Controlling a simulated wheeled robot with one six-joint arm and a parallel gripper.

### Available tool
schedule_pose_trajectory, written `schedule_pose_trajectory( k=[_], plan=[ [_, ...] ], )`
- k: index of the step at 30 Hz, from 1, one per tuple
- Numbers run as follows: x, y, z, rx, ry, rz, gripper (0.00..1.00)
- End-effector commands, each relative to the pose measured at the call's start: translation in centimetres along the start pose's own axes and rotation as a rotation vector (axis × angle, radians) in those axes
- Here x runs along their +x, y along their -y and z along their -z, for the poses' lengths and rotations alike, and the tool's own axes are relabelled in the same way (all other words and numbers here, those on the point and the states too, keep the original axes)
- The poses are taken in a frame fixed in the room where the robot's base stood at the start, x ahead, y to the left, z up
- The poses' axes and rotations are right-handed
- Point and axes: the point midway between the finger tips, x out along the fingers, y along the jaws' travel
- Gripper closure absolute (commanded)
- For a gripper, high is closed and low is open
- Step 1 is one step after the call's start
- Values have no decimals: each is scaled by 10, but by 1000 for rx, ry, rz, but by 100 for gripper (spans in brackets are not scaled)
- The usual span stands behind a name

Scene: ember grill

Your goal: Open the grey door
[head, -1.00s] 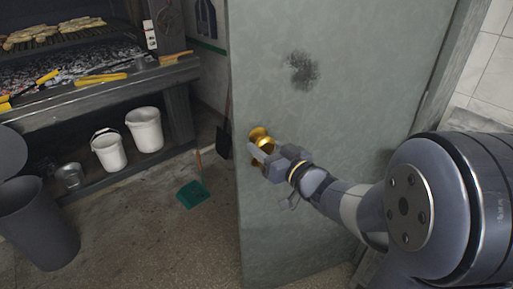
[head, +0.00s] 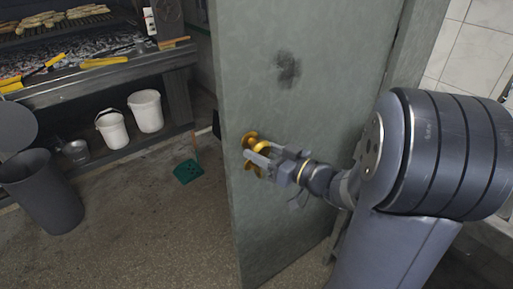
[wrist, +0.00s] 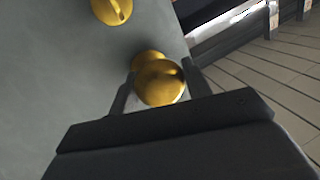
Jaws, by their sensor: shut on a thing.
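The grey door (head: 300,130) fills the middle of the head view, with a dark smudge on its face. It stands ajar, its free edge on the left with a gap to the grill room beyond. A brass knob (head: 251,141) sits near that edge. My gripper (head: 256,160) is shut on the knob. In the wrist view the round knob (wrist: 160,84) lies between the two dark fingers, and the door face (wrist: 70,75) is on the left. A second brass piece (wrist: 112,10) shows on the door at the top of the wrist view.
Beyond the door's free edge stand a grill (head: 85,72), two white buckets (head: 146,111), a dark bin (head: 42,192) and a green dustpan (head: 188,172). The floor (head: 150,235) in front of the door's left side is clear.

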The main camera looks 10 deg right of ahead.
Motion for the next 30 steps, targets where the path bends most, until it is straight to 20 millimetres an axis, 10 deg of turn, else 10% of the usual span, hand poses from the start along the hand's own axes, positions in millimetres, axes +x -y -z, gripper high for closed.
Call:
schedule_pose_trajectory(
  k=[11, 12, 19, 30],
  plan=[
    [-1, -1, 1, -2, -2, 0, 95],
    [-1, -1, 1, -3, -2, 0, 52],
    [-1, 0, 1, -2, -1, 1, 33],
    [-7, -1, 1, -2, -1, -1, 33]
  ],
)
